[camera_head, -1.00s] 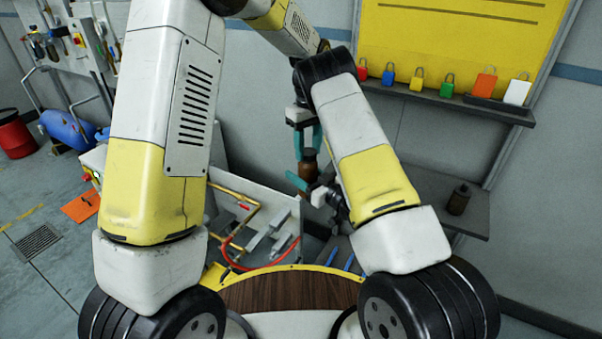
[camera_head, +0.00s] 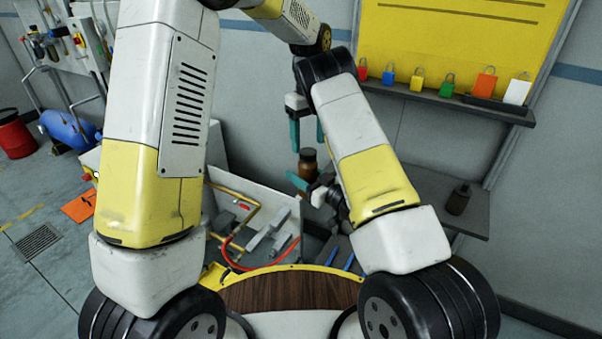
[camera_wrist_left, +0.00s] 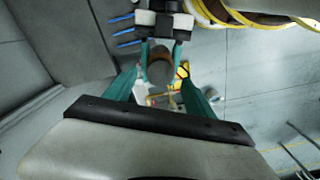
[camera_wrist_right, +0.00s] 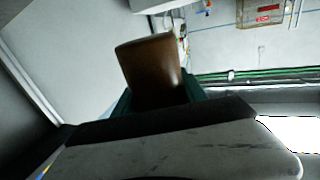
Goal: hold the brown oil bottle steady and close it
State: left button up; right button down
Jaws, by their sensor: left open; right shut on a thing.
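The brown oil bottle (camera_head: 307,167) stands about upright in the head view, with a dark cap on its top. My right gripper (camera_head: 308,186) is shut on the bottle's body from the side. The bottle's brown side (camera_wrist_right: 152,68) fills the middle of the right wrist view, and the fingers are mostly hidden. My left gripper (camera_head: 307,136) is open just above the cap, fingers pointing down, with nothing held. In the left wrist view the round top of the bottle (camera_wrist_left: 160,70) lies between the spread teal fingers. How tightly the cap sits cannot be told.
Another dark bottle (camera_head: 458,199) stands on the grey shelf (camera_head: 425,185) at right. Several coloured padlocks line the ledge (camera_head: 450,101) below the yellow board. A pale panel with brass pipes and a red hose (camera_head: 245,225) stands left of the bottle.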

pick_arm(q)
jog(key=shift+r, duration=0.8)
jog(key=shift+c, duration=0.4)
notch_tip(320, 180, up, 3)
jog(key=n, duration=0.5)
jog(key=shift+r, duration=0.2)
jog(key=shift+f, duration=0.1)
send_over(308, 174)
jog(key=w, duration=0.3)
jog(key=shift+s+d+f, duration=0.1)
jog(key=shift+f, duration=3.8)
